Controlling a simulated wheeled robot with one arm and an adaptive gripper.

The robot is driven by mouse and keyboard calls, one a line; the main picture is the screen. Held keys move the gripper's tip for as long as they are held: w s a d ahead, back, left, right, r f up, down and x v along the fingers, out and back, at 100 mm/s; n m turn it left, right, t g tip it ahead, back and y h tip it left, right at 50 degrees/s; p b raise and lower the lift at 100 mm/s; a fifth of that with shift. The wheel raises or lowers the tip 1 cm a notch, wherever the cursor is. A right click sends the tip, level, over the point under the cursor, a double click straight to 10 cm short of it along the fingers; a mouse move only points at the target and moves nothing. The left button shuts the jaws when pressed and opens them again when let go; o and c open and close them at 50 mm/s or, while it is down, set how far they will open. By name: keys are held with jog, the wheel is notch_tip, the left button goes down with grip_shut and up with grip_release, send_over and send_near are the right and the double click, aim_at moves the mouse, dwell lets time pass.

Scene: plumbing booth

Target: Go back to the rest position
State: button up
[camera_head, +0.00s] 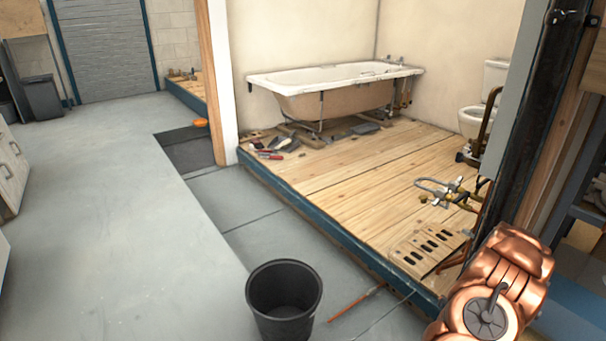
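My gripper is not in view, so I cannot see whether it is open or holds anything. A copper-coloured, rounded jointed part with a grey disc fills the lower right corner and looks like part of my arm. The task names no other object.
A black bucket (284,300) stands on the grey floor, with a thin reddish rod (352,303) beside it. A raised wooden platform (345,185) bears a bathtub (335,90), a toilet (478,118), tools and pipe fittings. A dark post (528,120) rises at right. The left floor is clear.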

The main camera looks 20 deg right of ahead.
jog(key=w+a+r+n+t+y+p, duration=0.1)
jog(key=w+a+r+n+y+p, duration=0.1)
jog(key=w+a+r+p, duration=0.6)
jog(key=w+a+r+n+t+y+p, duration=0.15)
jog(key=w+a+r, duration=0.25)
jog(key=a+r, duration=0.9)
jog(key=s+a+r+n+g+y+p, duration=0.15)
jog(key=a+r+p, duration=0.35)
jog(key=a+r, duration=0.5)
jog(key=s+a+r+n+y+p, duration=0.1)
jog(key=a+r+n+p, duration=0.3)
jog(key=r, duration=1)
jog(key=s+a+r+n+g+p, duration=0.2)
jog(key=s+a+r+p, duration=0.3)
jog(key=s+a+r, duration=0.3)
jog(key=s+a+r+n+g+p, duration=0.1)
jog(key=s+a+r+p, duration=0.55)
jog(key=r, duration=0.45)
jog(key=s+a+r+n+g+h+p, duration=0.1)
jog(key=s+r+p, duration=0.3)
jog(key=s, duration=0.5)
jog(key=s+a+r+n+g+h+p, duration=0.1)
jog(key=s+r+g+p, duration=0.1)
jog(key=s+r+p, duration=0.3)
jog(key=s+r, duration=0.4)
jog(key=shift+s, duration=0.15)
